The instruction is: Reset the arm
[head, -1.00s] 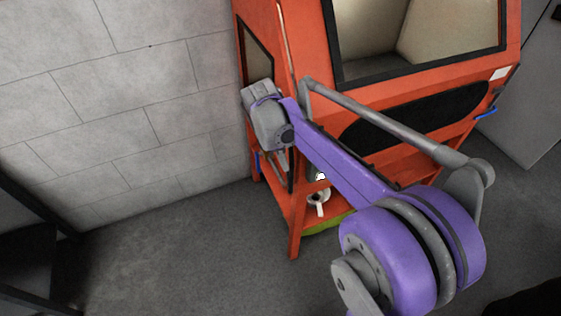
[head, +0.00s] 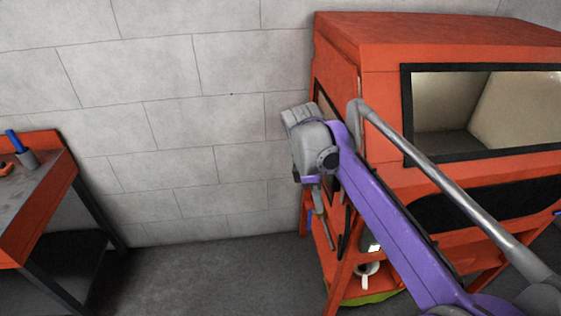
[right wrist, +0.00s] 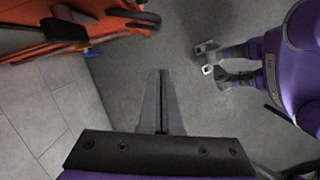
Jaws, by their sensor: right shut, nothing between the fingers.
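My right gripper (head: 326,238) hangs at the end of my purple and grey right arm, which comes in from the lower right in the head view. It points down in front of the left side of the orange machine (head: 430,45), with the block wall behind. In the right wrist view, the long grey fingers of the right gripper (right wrist: 162,76) lie together with nothing between them, above the grey floor. My left gripper does not show in the head view. Purple and grey parts of my own body show at the right of the wrist view.
A white mug (head: 366,275) sits on the machine's lower shelf, partly behind my arm. The floor (head: 220,275) between bench and machine is clear.

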